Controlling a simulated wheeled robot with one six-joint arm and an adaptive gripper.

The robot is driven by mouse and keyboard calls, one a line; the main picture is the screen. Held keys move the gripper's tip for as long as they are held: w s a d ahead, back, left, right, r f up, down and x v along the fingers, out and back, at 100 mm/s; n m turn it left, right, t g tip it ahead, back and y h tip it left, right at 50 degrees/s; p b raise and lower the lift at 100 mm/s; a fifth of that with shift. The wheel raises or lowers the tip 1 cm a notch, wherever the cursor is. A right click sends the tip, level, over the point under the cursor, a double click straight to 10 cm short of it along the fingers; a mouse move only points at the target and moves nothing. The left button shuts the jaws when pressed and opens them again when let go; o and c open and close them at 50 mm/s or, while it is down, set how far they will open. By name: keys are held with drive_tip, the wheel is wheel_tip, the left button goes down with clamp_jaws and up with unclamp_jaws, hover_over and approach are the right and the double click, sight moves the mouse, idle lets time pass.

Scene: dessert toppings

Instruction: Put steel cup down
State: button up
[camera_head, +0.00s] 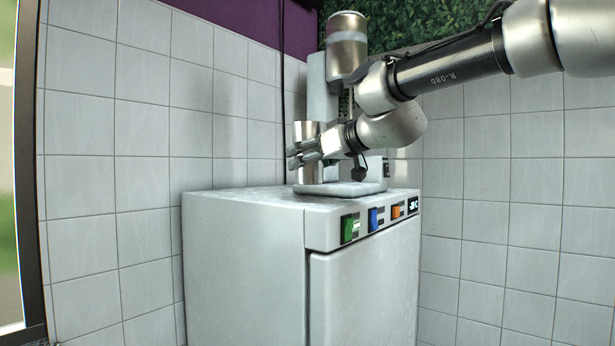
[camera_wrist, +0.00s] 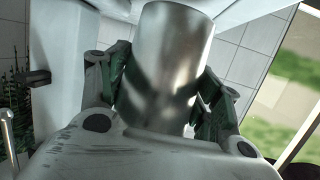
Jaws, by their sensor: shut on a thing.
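The steel cup (camera_head: 308,131) is a shiny metal cylinder, upright over the base of a white machine on top of a white cabinet. My gripper (camera_head: 305,157) is shut around the cup's side, and the cup shows above and below the fingers. In the wrist view the cup (camera_wrist: 166,65) fills the middle, with a green-grey finger of my gripper (camera_wrist: 165,92) on each side of it. The cup's lower end is close to the machine's base plate (camera_head: 350,188); I cannot tell whether they touch.
The white cabinet (camera_head: 245,250) has green, blue and orange switches (camera_head: 373,219) along its front top edge. Its top is bare at the left (camera_head: 235,199). The machine's column (camera_head: 320,95) rises behind the cup. Tiled walls (camera_head: 130,125) stand close behind and beside.

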sight(319, 169)
drive_tip(key=shift+f, duration=1.75)
drive_tip(key=shift+d+f, duration=0.1)
drive_tip(key=shift+f, duration=0.05)
drive_tip(key=o, duration=1.3)
drive_tip(key=shift+o, duration=0.2)
drive_tip(key=shift+s+d+r, duration=0.15)
drive_tip(key=shift+r, duration=0.05)
drive_tip(key=v, duration=1.2)
drive_tip(key=s+d+f+m+g+h, duration=0.3)
drive_tip(key=s+d+f+m+h, duration=0.1)
drive_tip(key=s+d+f, duration=0.7)
drive_tip(key=s+d+f+m+g+h, duration=0.3)
drive_tip(key=s+d+f+h, duration=0.3)
drive_tip(key=s+d+f, duration=0.4)
drive_tip(key=d+f+m, duration=0.1)
drive_tip(key=d+f, duration=0.5)
drive_tip(key=d, duration=0.1)
drive_tip(key=shift+s+d+f+g, duration=0.15)
drive_tip(key=shift+s+f+g, duration=0.2)
drive_tip(key=shift+s+g, duration=0.05)
